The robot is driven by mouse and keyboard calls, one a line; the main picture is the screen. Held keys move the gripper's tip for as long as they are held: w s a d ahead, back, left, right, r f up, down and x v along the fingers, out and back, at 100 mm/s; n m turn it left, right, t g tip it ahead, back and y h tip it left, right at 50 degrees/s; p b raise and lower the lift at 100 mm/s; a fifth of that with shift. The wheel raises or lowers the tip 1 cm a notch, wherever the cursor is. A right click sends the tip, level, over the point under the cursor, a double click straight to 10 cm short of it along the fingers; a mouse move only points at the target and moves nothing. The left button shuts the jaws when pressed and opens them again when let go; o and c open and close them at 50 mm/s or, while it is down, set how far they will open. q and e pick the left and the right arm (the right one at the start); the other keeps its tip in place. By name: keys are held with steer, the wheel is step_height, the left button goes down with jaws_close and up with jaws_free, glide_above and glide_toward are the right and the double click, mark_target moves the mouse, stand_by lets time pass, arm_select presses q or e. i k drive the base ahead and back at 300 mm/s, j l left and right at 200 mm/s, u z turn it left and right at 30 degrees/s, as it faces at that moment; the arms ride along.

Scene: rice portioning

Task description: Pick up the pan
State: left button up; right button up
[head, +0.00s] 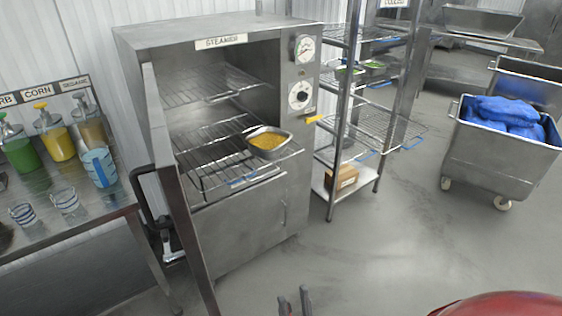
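The pan (268,146) is a small steel one filled with yellow food, likely corn or rice. It sits upright on the middle wire rack (205,178) of the open steamer (258,205), near the rack's right front corner. The rack juts out of the steamer. My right gripper (295,302) shows only by its two fingertips at the bottom edge. They are apart with nothing between them, well below and short of the pan. A dark and metal shape behind the steamer door's edge may be my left gripper; the door hides most of it.
The steamer door (176,185) stands open on the left. A table (95,212) with sauce bottles and cups is left of it. A wire shelf rack (334,140) stands to the right, and a wheeled bin (498,160) with blue bags farther right. The floor between is clear.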

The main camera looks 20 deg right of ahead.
mark_target(266, 142)
steer(key=k+z, duration=0.1)
steer(key=z, duration=0.35)
steer(key=k+z, duration=0.1)
steer(key=z, duration=0.3)
steer(key=l+z, duration=0.1)
steer(key=z, duration=0.35)
steer(key=k+l+z, duration=0.1)
steer(key=z, duration=0.35)
steer(key=i+j+z, duration=0.1)
steer(key=i+z, duration=0.3)
steer(key=i+j+z, duration=0.35)
steer(key=i, duration=0.15)
steer(key=i+j+z, duration=0.25)
steer(key=i+z, duration=0.15)
steer(key=i+j+u, duration=0.15)
steer(key=i+u, duration=0.55)
steer(key=u, duration=0.25)
steer(key=i+l+u, duration=0.1)
steer(key=i+u, duration=0.2)
steer(key=u, duration=2.15)
